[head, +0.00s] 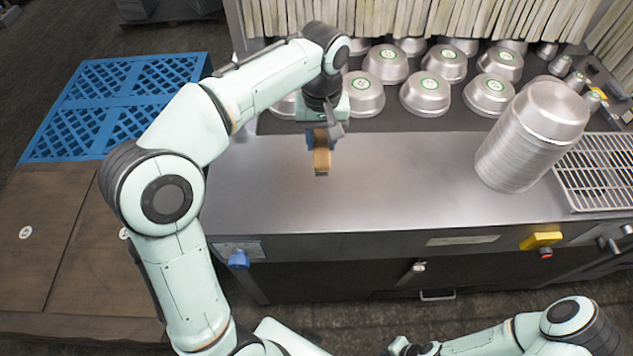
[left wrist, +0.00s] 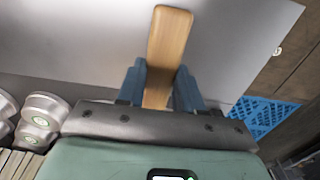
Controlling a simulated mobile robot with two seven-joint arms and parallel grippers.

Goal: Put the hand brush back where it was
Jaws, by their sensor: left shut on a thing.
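The hand brush shows a light wooden handle (head: 321,158) over the left part of the steel counter (head: 400,165). In the left wrist view the wooden handle (left wrist: 168,50) sticks out from between the blue fingers. My left gripper (head: 320,140) is shut on the brush. Its fingers also show in the left wrist view (left wrist: 160,88), one on each side of the handle. The bristles are hidden, and I cannot tell whether the brush touches the counter. My right arm shows at the bottom right; its gripper (head: 405,347) is mostly cut off by the lower edge.
Several upturned metal pans (head: 425,95) stand on the dark belt behind the counter, under a strip curtain (head: 450,17). A tall stack of pans (head: 530,135) stands at the right beside a wire rack (head: 600,170). A blue pallet (head: 110,100) lies at the left. The counter's middle is clear.

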